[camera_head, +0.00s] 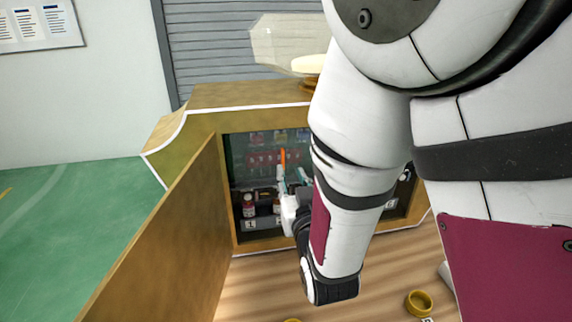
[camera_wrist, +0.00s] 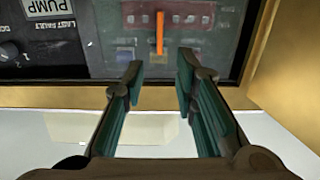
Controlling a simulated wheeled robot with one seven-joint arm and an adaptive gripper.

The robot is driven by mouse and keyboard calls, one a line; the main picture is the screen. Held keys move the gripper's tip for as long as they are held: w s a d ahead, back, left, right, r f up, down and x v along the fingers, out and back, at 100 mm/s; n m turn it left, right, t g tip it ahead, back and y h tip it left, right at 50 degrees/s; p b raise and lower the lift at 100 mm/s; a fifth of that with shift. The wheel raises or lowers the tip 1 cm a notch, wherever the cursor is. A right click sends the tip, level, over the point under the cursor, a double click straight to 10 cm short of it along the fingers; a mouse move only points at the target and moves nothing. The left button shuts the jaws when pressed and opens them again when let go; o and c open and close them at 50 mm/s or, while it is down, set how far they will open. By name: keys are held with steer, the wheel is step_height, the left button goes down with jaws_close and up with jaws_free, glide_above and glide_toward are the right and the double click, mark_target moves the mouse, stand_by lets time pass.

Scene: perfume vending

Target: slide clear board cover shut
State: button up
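The clear board cover (camera_wrist: 115,35) is a see-through panel in front of a board with a red strip, inside the cabinet. It also shows in the head view (camera_head: 240,150). An orange upright handle (camera_wrist: 160,33) stands out on it, and shows in the head view (camera_head: 283,159). My gripper (camera_wrist: 160,72) is open and empty, its teal-padded fingers pointing at the cover. The handle lines up with the gap between the fingertips; I cannot tell whether the tips reach around it. In the head view my gripper (camera_head: 290,180) is at the cabinet opening, partly hidden by my arm.
A wooden cabinet (camera_head: 215,122) frames the opening, with its door (camera_head: 170,245) swung open at left. A black panel labelled PUMP (camera_wrist: 40,42) is beside the cover. Small bottles (camera_head: 248,208) stand low inside. A yellow ring (camera_head: 418,303) lies on the wood surface in front.

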mark_target(283, 155)
steer(key=b+x, duration=0.1)
steer(key=x, duration=0.7)
steer(key=shift+w+b, duration=0.3)
steer(key=shift+b, duration=0.05)
jaws_close()
